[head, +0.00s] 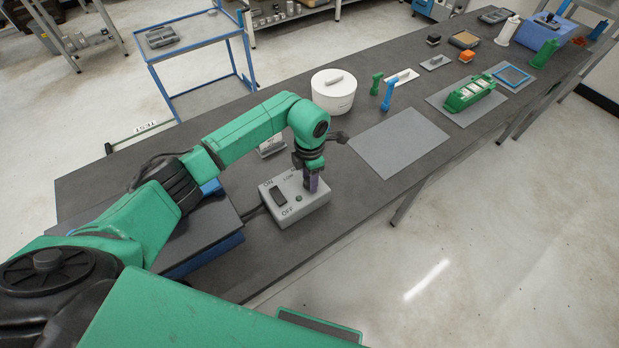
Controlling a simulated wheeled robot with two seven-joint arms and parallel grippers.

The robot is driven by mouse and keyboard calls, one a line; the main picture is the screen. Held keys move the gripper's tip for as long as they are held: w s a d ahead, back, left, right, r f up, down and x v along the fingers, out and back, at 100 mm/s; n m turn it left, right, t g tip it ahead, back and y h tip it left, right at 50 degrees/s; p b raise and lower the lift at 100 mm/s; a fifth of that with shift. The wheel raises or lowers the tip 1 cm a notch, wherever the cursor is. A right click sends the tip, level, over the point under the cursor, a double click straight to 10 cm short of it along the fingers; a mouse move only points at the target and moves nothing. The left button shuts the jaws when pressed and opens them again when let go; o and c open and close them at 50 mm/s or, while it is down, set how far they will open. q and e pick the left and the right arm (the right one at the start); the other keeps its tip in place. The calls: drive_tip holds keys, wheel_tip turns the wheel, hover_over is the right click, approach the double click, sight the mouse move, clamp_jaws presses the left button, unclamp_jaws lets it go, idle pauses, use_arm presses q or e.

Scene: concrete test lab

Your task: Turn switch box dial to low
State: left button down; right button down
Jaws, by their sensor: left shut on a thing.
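The grey switch box (288,209) sits on the dark table, in front of my left arm's wrist. Its top carries a black rocker switch (278,196) with ON and OFF lettering and a small green button or lamp (298,198). My left gripper (311,188) points down onto the right part of the box top and is shut on the dial there. The gripper hides the dial, so I cannot tell its setting. Some lettering beside the gripper is too small to read surely. My right gripper is not in view.
A white round container (333,97) stands behind the gripper. A grey mat (400,142) lies to the right, with bare table between it and the box. Green and blue upright handles (389,95) and a green case (470,95) stand farther right.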

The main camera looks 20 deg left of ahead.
use_arm(q)
drive_tip(key=n+b, duration=0.2)
drive_tip(key=n, duration=0.1)
drive_tip(key=shift+f, duration=0.1)
drive_tip(key=n+b, duration=0.2)
drive_tip(key=n, duration=0.3)
drive_tip(key=shift+n, duration=0.4)
drive_tip(key=n+b, duration=0.1)
drive_tip(key=n, duration=0.3)
drive_tip(key=shift+b, duration=0.35)
drive_tip(key=n, duration=0.2)
drive_tip(key=n+b, duration=0.1)
drive_tip(key=n, duration=0.1)
drive_tip(key=shift+r+n, duration=0.2)
drive_tip(key=shift+n, duration=0.1)
drive_tip(key=shift+w, duration=0.1)
drive_tip(key=shift+c, duration=1.7)
unclamp_jaws()
